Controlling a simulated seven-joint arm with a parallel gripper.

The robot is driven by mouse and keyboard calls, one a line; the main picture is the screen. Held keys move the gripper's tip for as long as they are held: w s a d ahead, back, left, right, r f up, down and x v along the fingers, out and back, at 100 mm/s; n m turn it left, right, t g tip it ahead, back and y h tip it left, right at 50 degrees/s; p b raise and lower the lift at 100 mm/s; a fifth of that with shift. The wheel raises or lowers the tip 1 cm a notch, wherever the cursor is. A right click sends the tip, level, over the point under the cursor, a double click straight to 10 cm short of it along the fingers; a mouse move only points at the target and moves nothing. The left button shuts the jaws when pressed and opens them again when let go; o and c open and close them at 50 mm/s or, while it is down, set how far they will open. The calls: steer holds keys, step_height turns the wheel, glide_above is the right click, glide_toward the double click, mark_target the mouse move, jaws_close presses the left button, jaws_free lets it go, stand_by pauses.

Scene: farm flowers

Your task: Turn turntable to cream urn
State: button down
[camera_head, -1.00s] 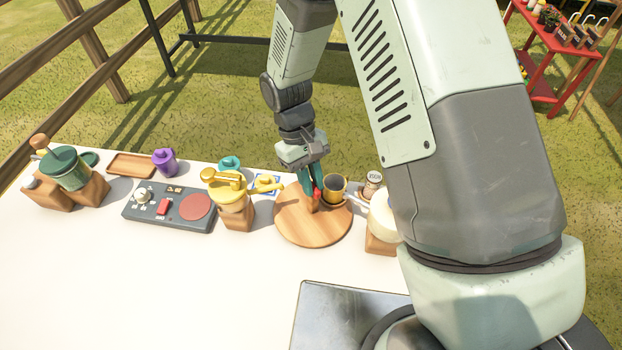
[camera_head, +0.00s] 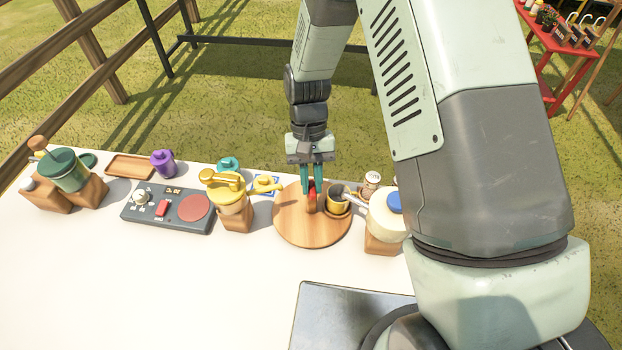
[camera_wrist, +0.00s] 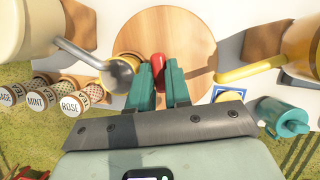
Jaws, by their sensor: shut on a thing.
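The turntable (camera_head: 300,232) is a round wooden disc on the white table, with an upright red-tipped handle (camera_head: 312,203). My gripper (camera_head: 312,190) is shut on this handle; the red tip (camera_wrist: 158,59) shows between the fingers in the wrist view. A dark cup with a yellow lower part (camera_head: 338,203) stands on the turntable's right side. The cream urn (camera_head: 385,218), with a blue top and wooden base, stands right of the turntable. Its grey spout (camera_wrist: 84,54) reaches to the cup (camera_wrist: 117,72) in the wrist view, overlapping its mouth.
A yellow urn (camera_head: 232,198) stands left of the turntable, its spout pointing toward it. Labelled tea tins (camera_wrist: 70,103) stand beyond the cream urn. A dark control panel (camera_head: 168,209), purple pot (camera_head: 163,163) and green urn (camera_head: 64,168) are farther left. The front table is clear.

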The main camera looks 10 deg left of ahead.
steer(key=shift+d+m+y, duration=0.1)
steer(key=shift+m+y, duration=0.3)
steer(key=shift+m, duration=1.2)
steer(key=c, duration=1.1)
jaws_free()
steer(key=shift+o, duration=0.2)
steer(key=v, duration=1.1)
steer(key=shift+d, duration=0.25)
steer(key=shift+w+f, duration=0.15)
